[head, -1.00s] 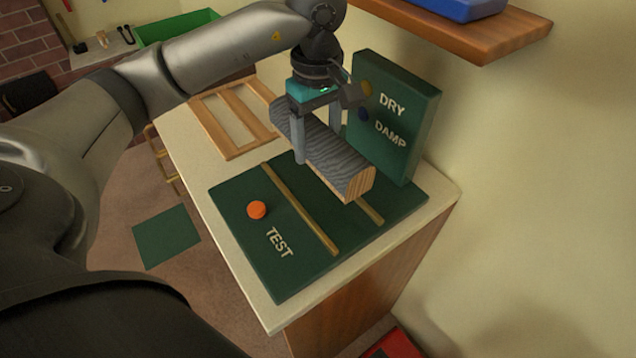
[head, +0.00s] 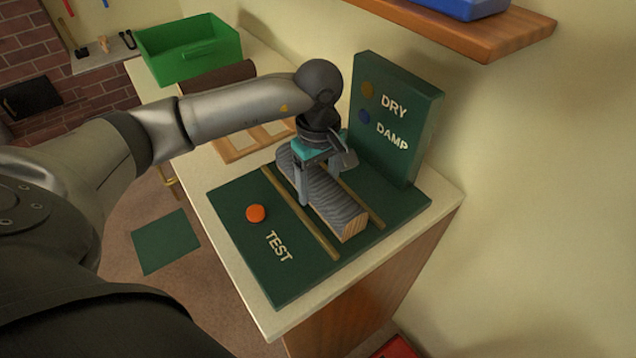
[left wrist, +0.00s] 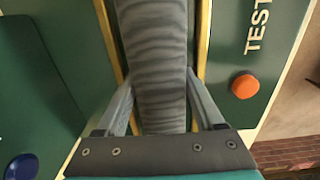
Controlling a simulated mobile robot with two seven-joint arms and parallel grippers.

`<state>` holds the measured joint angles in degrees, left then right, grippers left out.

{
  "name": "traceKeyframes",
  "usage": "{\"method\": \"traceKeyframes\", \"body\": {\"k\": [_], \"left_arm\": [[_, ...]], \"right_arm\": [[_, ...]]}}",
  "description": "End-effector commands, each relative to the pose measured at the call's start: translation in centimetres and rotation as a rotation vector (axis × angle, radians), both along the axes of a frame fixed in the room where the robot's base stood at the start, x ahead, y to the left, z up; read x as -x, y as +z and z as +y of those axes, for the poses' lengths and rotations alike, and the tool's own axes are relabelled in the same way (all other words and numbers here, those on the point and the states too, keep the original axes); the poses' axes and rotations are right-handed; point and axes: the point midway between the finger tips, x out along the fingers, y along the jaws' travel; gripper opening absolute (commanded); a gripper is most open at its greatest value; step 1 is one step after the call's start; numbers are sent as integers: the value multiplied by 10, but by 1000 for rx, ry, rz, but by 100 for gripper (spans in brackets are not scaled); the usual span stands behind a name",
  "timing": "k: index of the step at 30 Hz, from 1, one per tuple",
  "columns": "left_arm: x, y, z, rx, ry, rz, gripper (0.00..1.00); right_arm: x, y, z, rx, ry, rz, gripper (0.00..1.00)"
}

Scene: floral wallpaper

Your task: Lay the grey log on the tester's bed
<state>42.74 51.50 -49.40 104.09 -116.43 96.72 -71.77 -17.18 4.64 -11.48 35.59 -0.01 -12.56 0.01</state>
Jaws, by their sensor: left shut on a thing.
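The grey log (head: 341,207) lies lengthwise between the two wooden rails of the tester's green bed (head: 280,285), at or very near its surface; I cannot tell for certain that it touches. My left gripper (head: 318,187) is shut on the log, with a finger on each side. In the left wrist view the log (left wrist: 152,65) runs between the fingers and between the rails. The tester's upright panel (head: 398,120) reads DRY and DAMP, with a dull yellow and a blue lamp. An orange button (head: 256,213) sits beside the word TEST. My right gripper is not in view.
A wooden rack (head: 240,145) and a dark brown log (head: 218,77) lie behind my arm. A green bin (head: 188,50) stands at the back left. A wooden shelf (head: 470,35) with a blue container juts out above the panel. A green mat (head: 165,241) lies on the floor.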

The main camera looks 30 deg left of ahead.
Motion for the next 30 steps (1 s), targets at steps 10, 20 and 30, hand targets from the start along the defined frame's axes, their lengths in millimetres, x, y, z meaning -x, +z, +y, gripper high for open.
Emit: {"method": "traceKeyframes", "body": {"k": [10,20,30], "left_arm": [[0,-2,0,0,1,0,82],[-1,14,0,0,1,-4,82],[-1,87,0,0,0,-4,82]], "right_arm": [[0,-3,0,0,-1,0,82],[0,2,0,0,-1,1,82],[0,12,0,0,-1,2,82]]}}
